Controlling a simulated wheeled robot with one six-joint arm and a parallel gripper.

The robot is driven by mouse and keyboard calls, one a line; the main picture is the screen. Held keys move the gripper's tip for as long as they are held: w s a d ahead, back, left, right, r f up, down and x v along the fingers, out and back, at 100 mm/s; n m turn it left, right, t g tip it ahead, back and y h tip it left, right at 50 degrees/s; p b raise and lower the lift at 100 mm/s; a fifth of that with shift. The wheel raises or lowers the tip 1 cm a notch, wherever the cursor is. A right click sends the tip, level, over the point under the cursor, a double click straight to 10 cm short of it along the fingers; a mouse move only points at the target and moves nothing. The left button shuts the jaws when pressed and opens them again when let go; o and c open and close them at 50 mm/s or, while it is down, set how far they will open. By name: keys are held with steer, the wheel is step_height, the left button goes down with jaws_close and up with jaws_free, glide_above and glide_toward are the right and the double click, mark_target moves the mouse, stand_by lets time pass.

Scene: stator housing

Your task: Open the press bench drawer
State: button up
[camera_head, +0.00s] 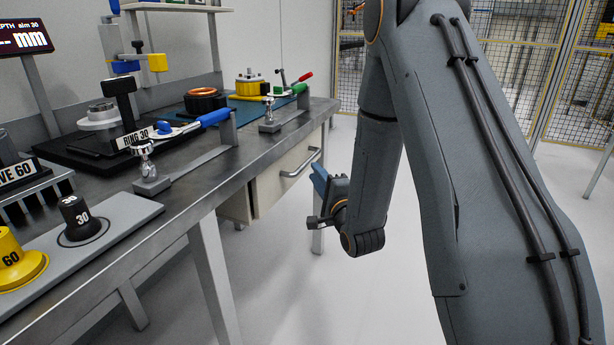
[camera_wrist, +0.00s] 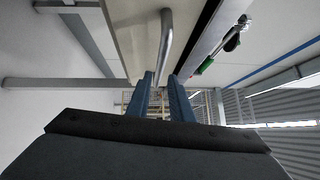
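The press bench drawer (camera_head: 270,187) hangs under the bench top and has a pale front. Its front looks flush with the unit, so the drawer appears shut. A curved metal bar handle (camera_head: 300,163) is on the front. My gripper (camera_head: 320,178) is beside the drawer front, just below and right of the handle. In the wrist view, the two blue fingers of my gripper (camera_wrist: 163,78) are apart. The handle (camera_wrist: 167,40) lies ahead, its near end lined up with the gap between the fingertips. I cannot tell whether the fingers surround it.
A bench leg (camera_head: 215,270) stands below. The floor in front is clear; a mesh fence (camera_head: 510,80) stands behind.

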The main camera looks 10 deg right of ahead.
mark_target(308, 160)
steer(key=shift+t, duration=0.3)
steer(key=w, duration=0.2)
steer(key=w+b, duration=0.1)
steer(key=w, duration=0.2)
steer(key=w+a, duration=0.1)
steer(key=w, duration=0.1)
steer(key=shift+w+a+r, duration=0.1)
steer(key=shift+w+r, duration=0.25)
steer(key=shift+w, duration=0.05)
steer(key=shift+c, duration=0.3)
jaws_close()
